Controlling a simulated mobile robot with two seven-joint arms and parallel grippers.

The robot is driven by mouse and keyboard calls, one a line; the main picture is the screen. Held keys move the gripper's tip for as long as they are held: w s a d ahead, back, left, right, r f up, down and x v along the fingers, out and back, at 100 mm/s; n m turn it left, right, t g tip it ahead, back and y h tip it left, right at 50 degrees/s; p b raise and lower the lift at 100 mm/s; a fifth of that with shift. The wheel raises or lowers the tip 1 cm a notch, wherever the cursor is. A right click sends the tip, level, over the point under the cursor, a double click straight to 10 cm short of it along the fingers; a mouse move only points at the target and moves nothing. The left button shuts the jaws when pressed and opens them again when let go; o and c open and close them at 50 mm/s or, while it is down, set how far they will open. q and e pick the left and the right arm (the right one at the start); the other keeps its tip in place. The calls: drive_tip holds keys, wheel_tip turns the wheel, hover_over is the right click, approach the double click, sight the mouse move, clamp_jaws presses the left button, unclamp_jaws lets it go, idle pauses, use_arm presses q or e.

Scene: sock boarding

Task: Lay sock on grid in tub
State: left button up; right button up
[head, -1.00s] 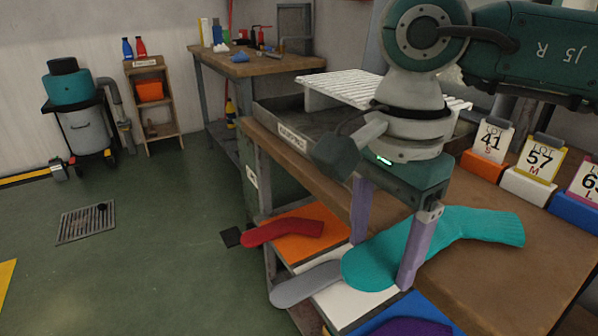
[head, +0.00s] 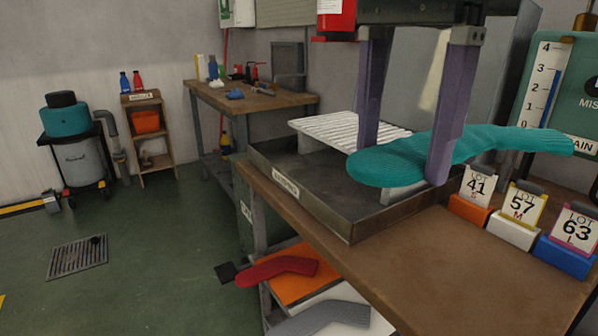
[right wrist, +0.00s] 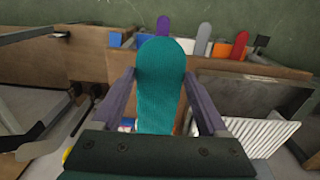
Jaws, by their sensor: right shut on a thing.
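The teal sock (head: 400,162) is held raised over the right part of the tub, its rounded toe pointing left and its cuff reaching right past the lot cards. My right gripper (head: 405,165) is shut on the sock, with one purple finger on each side. The sock also shows between the fingers in the right wrist view (right wrist: 160,85). The white slatted grid (head: 345,130) lies in the grey metal tub (head: 305,205), behind and left of the sock; its right part is hidden by the sock and finger. My left gripper is not in view.
Lot cards 41 (head: 478,187), 57 (head: 525,204) and 63 (head: 573,227) stand on coloured blocks at the bench's right. A red sock form (head: 278,269) and a grey form (head: 322,317) lie on the lower shelf. The brown bench top (head: 420,255) in front of the tub is clear.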

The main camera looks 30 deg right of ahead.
drive_tip(key=shift+r, duration=0.1)
wheel_tip(320, 180, down, 20)
drive_tip(key=b, duration=0.4)
drive_tip(key=o, duration=0.9)
drive_tip(key=shift+c, duration=0.2)
drive_tip(key=shift+r, duration=0.1)
